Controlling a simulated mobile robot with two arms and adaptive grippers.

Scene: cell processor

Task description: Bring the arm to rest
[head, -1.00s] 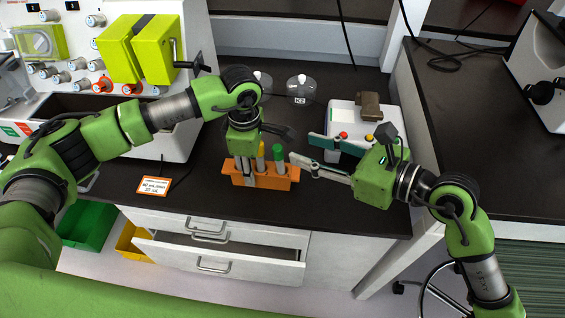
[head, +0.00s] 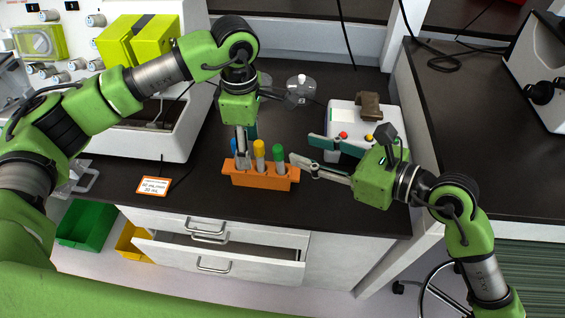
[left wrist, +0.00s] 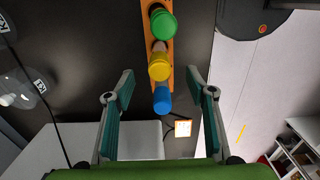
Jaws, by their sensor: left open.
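My left gripper (head: 244,146) points down above the left end of the orange tube rack (head: 262,180). In the left wrist view its two fingers (left wrist: 160,100) are spread apart, with the blue-capped tube (left wrist: 162,100) showing between them. The yellow-capped tube (head: 259,150) and green-capped tube (head: 278,153) stand upright in the rack. The blue cap is partly hidden behind the left gripper in the head view. My right gripper (head: 297,167) is open and empty to the right of the rack, its fingers pointing left.
Flasks (head: 301,90) stand at the back. An orange-bordered label card (head: 153,185) lies left of the rack. A drawer (head: 220,258) below the bench stands partly open. The white machine (head: 140,140) is at left.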

